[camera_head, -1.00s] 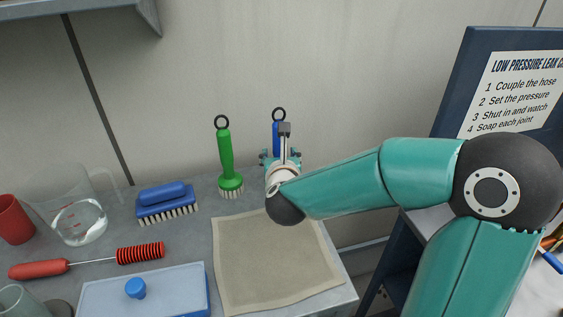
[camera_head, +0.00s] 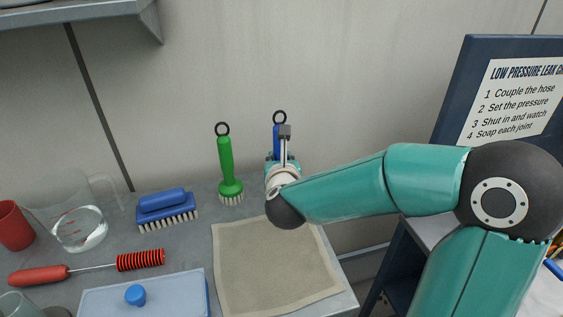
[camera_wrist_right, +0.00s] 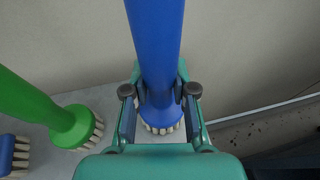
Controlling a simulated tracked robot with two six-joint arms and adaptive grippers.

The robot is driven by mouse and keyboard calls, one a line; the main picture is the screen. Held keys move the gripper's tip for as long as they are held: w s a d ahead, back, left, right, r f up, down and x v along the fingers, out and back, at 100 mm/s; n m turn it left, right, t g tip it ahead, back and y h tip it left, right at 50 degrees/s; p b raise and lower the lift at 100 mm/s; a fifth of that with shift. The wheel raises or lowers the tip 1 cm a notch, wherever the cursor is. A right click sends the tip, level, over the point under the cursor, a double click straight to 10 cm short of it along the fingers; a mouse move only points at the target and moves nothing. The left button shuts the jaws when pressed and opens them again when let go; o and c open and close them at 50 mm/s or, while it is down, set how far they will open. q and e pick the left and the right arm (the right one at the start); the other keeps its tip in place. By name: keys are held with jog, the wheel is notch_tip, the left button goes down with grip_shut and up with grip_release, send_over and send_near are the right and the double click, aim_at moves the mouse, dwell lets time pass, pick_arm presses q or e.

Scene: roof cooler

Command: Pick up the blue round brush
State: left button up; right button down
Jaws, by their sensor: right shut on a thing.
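The blue round brush (camera_head: 277,138) stands upright at the back of the counter, with a black ring on top; my right gripper hides most of it in the head view. In the right wrist view the blue round brush (camera_wrist_right: 157,45) shows its handle, its flared base and pale bristles at the bottom. My right gripper (camera_wrist_right: 160,92) is shut on the handle just above the base, one finger on each side. The same gripper (camera_head: 281,158) is seen from behind in the head view. My left gripper is not in view.
A green round brush (camera_head: 226,165) stands close to the left. A blue block brush (camera_head: 163,202), a red-handled brush (camera_head: 40,273), a clear jug (camera_head: 75,215) and a red cup (camera_head: 13,226) lie further left. A beige cloth (camera_head: 275,265) covers the front right. A wall rises behind.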

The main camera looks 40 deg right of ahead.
notch_tip(320, 180, up, 19)
jog(key=p, duration=0.5)
send_over(280, 110)
jog(key=shift+r, duration=0.1)
dwell(0.5)
